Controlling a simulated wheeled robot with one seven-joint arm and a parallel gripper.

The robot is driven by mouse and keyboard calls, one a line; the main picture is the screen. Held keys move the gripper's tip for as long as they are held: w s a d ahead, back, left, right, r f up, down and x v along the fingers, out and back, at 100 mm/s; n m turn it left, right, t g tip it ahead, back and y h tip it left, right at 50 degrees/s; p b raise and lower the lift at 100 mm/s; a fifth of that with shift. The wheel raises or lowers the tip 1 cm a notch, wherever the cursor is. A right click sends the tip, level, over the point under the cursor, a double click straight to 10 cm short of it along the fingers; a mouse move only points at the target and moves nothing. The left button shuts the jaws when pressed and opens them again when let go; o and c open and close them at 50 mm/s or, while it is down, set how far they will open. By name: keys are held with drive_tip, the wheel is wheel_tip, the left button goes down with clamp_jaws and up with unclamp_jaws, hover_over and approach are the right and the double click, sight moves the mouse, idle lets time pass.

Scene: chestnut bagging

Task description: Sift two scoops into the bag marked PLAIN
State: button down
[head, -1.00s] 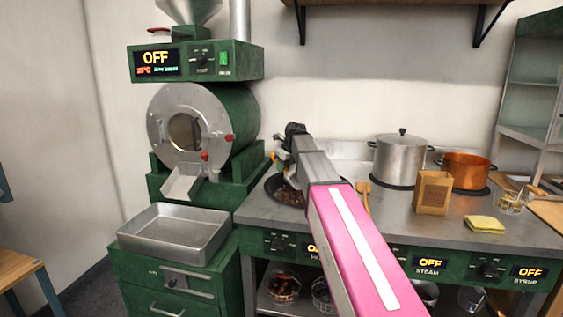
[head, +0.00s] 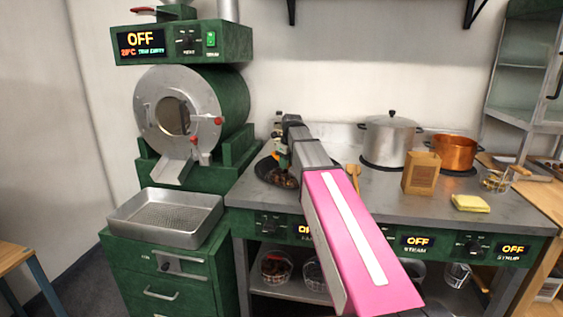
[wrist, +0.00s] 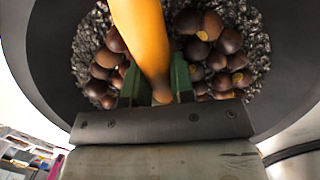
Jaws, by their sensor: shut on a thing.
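My gripper (wrist: 156,78) is shut on an orange-yellow handle (wrist: 141,30), which stands between its green fingers in the wrist view. Whether a scoop head is on its end cannot be seen. Below lies a dark pan (wrist: 52,62) with brown chestnuts (wrist: 231,40) on dark gravel-like bits. In the head view my gripper (head: 283,158) is over this pan (head: 264,168) on the stove, partly hidden by my arm. A brown paper bag (head: 421,175) stands upright on the counter to the right; its marking is too small to read.
A steel pot (head: 390,138) and a copper pot (head: 453,150) stand behind the bag. A yellow cloth (head: 470,203) and a wooden utensil (head: 353,177) lie on the counter. The green roaster (head: 178,120) and metal tray (head: 165,217) are at left.

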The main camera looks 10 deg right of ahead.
drive_tip(key=shift+s+d+r, duration=0.1)
drive_tip(key=shift+s+d, duration=0.45)
drive_tip(key=shift+s, duration=0.1)
drive_tip(key=shift+w+a+r+g+h, duration=0.3)
drive_tip(key=shift+w+r+g+h, duration=0.35)
drive_tip(key=shift+g, duration=0.25)
drive_tip(key=shift+s+r+h, duration=0.15)
drive_tip(key=shift+r+h, duration=0.1)
drive_tip(key=shift+w+a+r+g+h, duration=0.2)
drive_tip(key=shift+r+g, duration=0.1)
drive_tip(key=shift+r, duration=0.6)
drive_tip(key=shift+w+a+r+g+h, duration=0.1)
drive_tip(key=shift+a+r+g+h, duration=0.15)
drive_tip(key=shift+r, duration=0.6)
drive_tip(key=shift+w+a+g, duration=0.25)
drive_tip(key=shift+w, duration=0.2)
drive_tip(key=shift+s, duration=0.1)
